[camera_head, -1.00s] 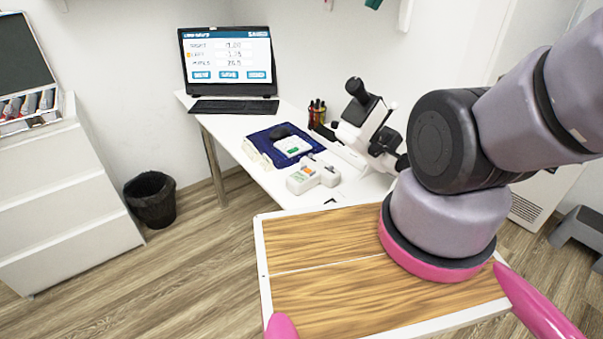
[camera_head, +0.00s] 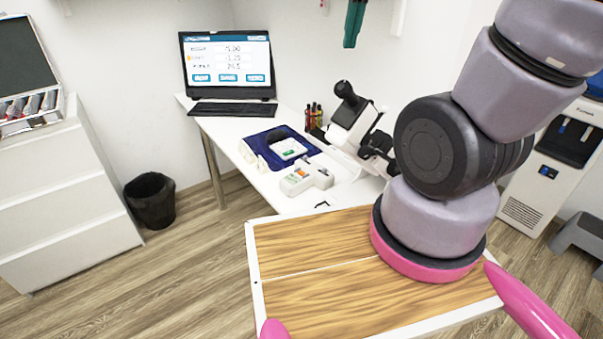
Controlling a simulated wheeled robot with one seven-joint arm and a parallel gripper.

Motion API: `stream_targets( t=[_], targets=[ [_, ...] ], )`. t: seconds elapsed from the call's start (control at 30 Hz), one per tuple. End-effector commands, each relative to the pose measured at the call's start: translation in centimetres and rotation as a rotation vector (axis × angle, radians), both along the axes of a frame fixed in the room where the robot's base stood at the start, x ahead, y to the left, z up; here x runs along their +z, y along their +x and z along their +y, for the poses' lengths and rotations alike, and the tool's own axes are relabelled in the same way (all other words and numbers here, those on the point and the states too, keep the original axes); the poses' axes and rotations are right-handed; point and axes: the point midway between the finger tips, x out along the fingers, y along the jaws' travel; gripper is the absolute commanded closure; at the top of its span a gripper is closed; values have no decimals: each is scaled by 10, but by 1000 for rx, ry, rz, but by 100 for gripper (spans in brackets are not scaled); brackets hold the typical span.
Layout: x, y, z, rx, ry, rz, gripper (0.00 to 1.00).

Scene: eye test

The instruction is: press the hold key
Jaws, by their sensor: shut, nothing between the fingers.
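A small white device (camera_head: 299,181) with orange and green keys lies near the desk's front. Another white device (camera_head: 287,147) with a green mark sits in a dark blue tray (camera_head: 253,140). A laptop (camera_head: 228,62) at the back shows rows of numbers and three blue keys (camera_head: 228,78) on its screen. The labels are too small to read, so I cannot tell which is the hold key.
A white and black optical instrument (camera_head: 352,125) stands on the white desk (camera_head: 224,123), right of the devices. Several small bottles (camera_head: 314,115) stand behind it. A black bin (camera_head: 151,201) and white drawers (camera_head: 66,205) are at left. A water dispenser (camera_head: 553,160) is at right.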

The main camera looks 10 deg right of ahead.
Motion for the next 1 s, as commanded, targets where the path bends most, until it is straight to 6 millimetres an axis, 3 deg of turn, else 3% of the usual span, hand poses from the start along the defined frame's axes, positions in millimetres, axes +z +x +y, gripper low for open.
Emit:
stream_targets(
  t=[0.1,0.4,0.7,0.83,1.0],
  targets=[
    [-41,30,5,127,-147,102,100],
    [-149,92,29,505,-532,284,100],
    [-263,127,66,924,-884,396,100],
    [-295,132,76,1045,-976,418,100],
    [-314,134,82,1119,-1028,428,100]
  ],
)
